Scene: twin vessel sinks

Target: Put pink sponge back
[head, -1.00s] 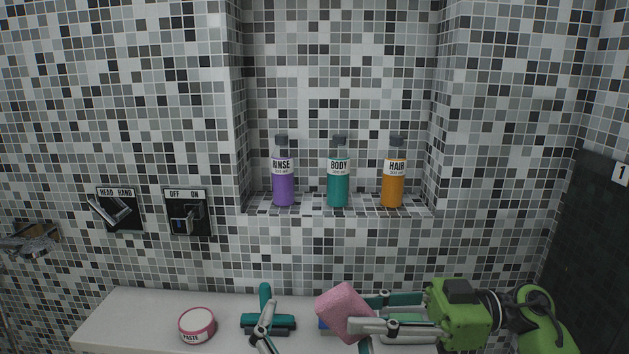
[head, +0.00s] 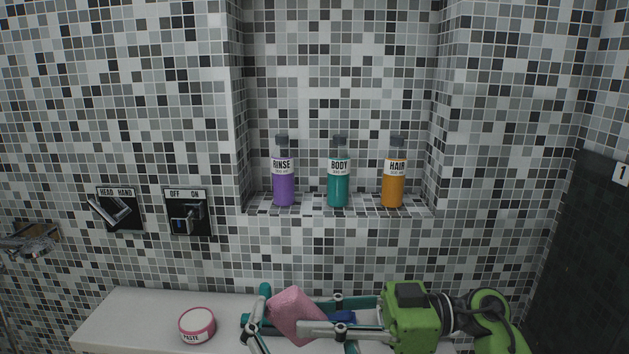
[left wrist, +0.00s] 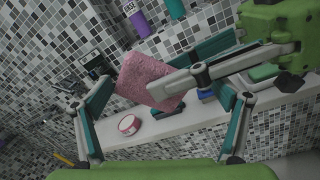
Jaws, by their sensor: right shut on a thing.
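The pink sponge (head: 292,311) is held above the white counter (head: 125,318). My right gripper (head: 313,316) comes in from the right and is shut on the sponge. My left gripper (head: 302,333) shows only its fingers at the bottom, one on each side of the sponge. In the left wrist view its fingers are spread wide and the sponge (left wrist: 146,76) sits between and beyond them. I cannot tell whether they touch it. A blue object (head: 343,317) lies on the counter behind the right gripper, partly hidden.
A round paste tub (head: 197,324) stands on the counter to the left. Purple (head: 283,183), teal (head: 338,184) and orange (head: 393,184) bottles stand in the wall niche. A dark object (left wrist: 167,108) lies on the counter behind the sponge. Two wall levers are at left.

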